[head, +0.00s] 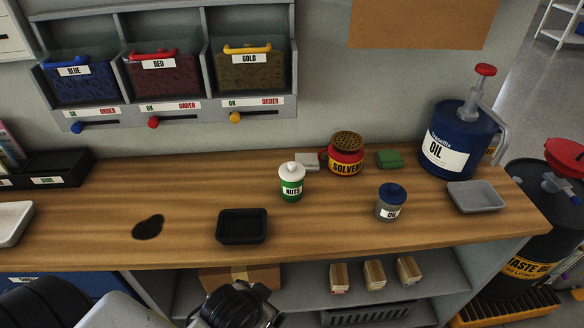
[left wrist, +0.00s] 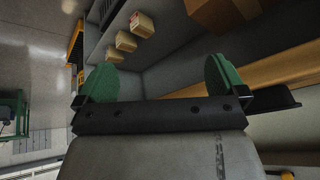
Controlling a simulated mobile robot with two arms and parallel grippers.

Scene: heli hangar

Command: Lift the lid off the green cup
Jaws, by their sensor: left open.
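The green cup (head: 291,189), labelled NUTS, stands upright on the wooden bench, left of the red solvent can. Its white lid (head: 291,169), with a small knob on top, sits on it. My left gripper (left wrist: 160,76) is open and empty in the left wrist view, its two green finger pads wide apart. In the head view part of my left arm shows at the bottom, in front of the bench and below the cup; its fingers cannot be made out there. The cup does not show in the left wrist view. My right gripper is in neither view.
A black tray (head: 242,226) lies in front of the cup. The solvent can (head: 346,156), an oil jar (head: 391,204), a green block (head: 389,159) and a blue oil can (head: 452,142) stand to its right.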

